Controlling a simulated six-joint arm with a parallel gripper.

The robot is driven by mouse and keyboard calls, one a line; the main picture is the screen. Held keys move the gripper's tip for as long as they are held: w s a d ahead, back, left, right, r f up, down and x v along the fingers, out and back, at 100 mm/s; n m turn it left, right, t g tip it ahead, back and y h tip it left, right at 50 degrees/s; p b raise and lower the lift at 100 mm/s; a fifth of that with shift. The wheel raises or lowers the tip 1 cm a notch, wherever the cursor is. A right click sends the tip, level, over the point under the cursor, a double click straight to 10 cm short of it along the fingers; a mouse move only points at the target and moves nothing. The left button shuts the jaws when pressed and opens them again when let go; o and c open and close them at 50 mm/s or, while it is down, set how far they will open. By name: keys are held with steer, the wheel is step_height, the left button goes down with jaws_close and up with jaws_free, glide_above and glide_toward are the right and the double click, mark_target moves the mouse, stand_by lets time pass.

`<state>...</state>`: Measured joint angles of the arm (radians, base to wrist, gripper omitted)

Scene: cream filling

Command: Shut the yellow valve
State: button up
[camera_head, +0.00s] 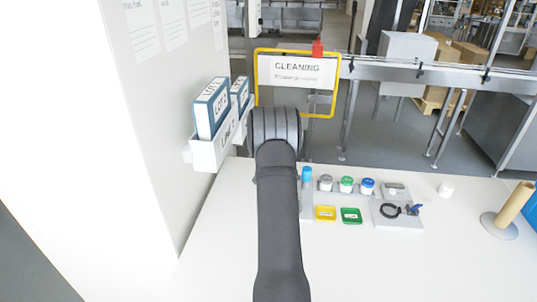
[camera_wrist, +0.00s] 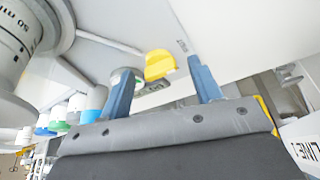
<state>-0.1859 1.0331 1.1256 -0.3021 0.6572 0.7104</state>
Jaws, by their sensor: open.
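The yellow valve handle (camera_wrist: 160,65) shows in the wrist view as a rounded yellow piece near a light wall or panel. My gripper (camera_wrist: 159,66) has two blue fingers, spread apart and empty. In the picture the yellow handle lies between the two fingertips. I cannot tell from this view whether either finger touches it or how far beyond the tips it is. A grey round part (camera_wrist: 121,76) sits just left of the handle, partly behind the left finger.
In the wrist view a large grey cylinder with markings (camera_wrist: 25,35) stands close on the left. In the head view a wall rack (camera_head: 215,150) holds blue-and-white boxes.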

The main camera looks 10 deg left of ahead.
steer(key=v, duration=1.7)
steer(key=shift+r, duration=0.2)
steer(key=shift+a+f, duration=0.15)
steer(key=x, duration=1.7)
steer(key=shift+d+f, duration=0.2)
steer(key=shift+r+n, duration=0.15)
steer(key=shift+n, duration=0.25)
